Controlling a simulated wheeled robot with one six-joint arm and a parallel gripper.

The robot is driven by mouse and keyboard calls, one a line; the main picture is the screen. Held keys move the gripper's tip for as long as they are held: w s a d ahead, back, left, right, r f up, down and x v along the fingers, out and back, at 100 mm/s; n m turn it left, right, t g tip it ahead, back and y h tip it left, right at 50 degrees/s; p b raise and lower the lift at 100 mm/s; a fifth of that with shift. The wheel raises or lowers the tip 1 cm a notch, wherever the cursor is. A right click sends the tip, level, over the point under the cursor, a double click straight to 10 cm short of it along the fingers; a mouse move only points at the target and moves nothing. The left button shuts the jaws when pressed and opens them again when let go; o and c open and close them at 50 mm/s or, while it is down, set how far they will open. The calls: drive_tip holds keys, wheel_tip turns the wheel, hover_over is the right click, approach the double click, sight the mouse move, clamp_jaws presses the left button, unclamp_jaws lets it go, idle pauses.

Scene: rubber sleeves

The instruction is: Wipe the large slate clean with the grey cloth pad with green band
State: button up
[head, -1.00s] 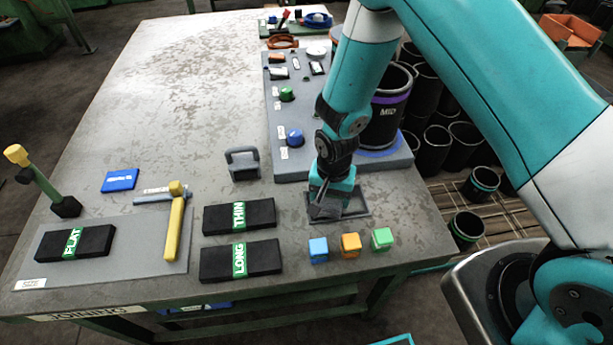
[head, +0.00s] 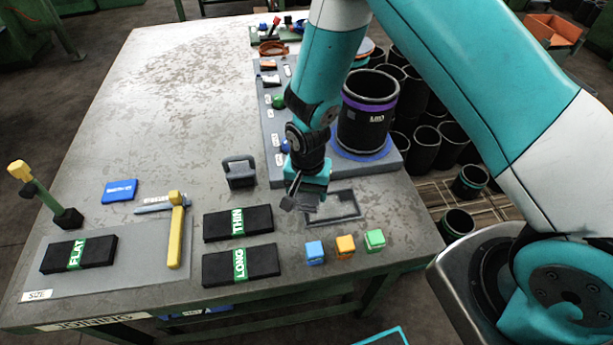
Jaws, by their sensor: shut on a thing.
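My gripper (head: 306,196) is in the middle of the head view, above the table and at the left edge of a shallow dark-rimmed rectangle (head: 348,206). It is shut on a small dark grey piece, which I take for the grey cloth pad (head: 290,203). The green band cannot be made out, and the gripper hides part of the pad. The pad looks raised and tilted. I cannot tell whether the rimmed rectangle is the large slate or a tray, and no chalk marks are clear on it.
Black sleeves with green THIN (head: 238,222) and LONG (head: 240,264) bands lie left of the rectangle. Blue, orange and green cubes (head: 345,246) stand in front. A grey handled block (head: 239,172) is to the left. A tall MID sleeve (head: 366,115) stands behind.

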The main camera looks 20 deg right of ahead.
drive_tip(key=shift+r+p, duration=0.75)
drive_tip(key=shift+r, duration=0.65)
drive_tip(key=shift+f, duration=0.1)
drive_tip(key=shift+f+b, duration=0.2)
drive_tip(key=shift+b, duration=0.45)
drive_tip(key=shift+s+b, duration=0.1)
drive_tip(key=shift+b, duration=0.45)
drive_tip(key=shift+f, duration=0.1)
